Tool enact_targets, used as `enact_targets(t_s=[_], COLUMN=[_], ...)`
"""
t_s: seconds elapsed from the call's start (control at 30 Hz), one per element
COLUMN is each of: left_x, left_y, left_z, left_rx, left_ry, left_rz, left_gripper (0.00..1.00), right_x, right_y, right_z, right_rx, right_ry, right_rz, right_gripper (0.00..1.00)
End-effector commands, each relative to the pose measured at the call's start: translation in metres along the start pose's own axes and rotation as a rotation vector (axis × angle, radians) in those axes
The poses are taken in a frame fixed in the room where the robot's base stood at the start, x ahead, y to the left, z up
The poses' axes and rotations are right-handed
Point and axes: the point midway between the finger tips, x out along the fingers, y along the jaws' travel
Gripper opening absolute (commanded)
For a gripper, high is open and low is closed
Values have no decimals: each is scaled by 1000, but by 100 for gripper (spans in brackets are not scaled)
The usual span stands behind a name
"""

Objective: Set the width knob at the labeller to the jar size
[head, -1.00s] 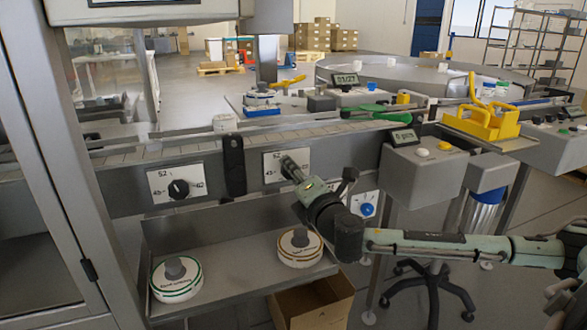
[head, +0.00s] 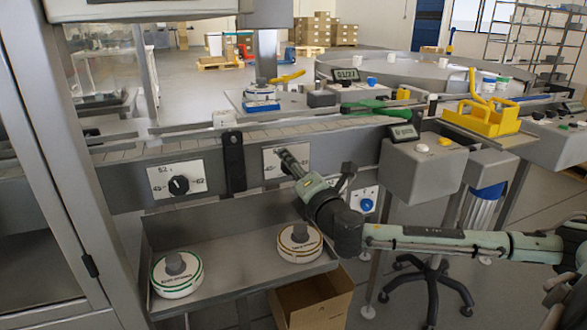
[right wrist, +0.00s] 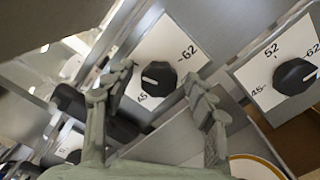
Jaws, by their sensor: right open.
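Two white dial plates with black knobs sit on the conveyor's front panel, marked 45, 52 and 62. In the head view the left knob (head: 178,185) is uncovered; the right dial plate (head: 270,167) is partly hidden by my right gripper (head: 290,162). In the right wrist view my right gripper (right wrist: 160,75) is open, with one finger on each side of a black knob (right wrist: 158,77). Its white mark points toward the 45 side. I cannot tell whether the fingers touch it. Another knob (right wrist: 294,76) shows at the right. My left gripper is out of view.
Two round white reels, green-rimmed (head: 177,284) and brown-rimmed (head: 299,253), lie in the metal tray (head: 235,272) below. A black upright bracket (head: 233,160) stands between the plates. A blue knob (head: 367,205) and a grey control box (head: 422,167) are to the right.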

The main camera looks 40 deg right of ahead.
Motion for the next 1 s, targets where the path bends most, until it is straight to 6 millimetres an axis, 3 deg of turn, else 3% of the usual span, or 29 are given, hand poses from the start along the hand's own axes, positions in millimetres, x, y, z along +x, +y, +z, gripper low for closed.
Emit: enact_targets(t_s=[0.17,0.27,0.7,1.0], left_x=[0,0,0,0], left_y=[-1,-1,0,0], left_z=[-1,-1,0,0], left_rx=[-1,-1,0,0], left_ry=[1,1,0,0], left_rz=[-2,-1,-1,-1], left_gripper=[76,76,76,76], right_x=[-5,-18,-104,-120], right_y=[-1,-1,-1,0], right_z=[0,-1,-1,0], right_rx=[-1,-3,-4,0], right_ry=[2,3,4,0], right_rz=[-1,-2,-2,0], right_gripper=[56,56,56,56])
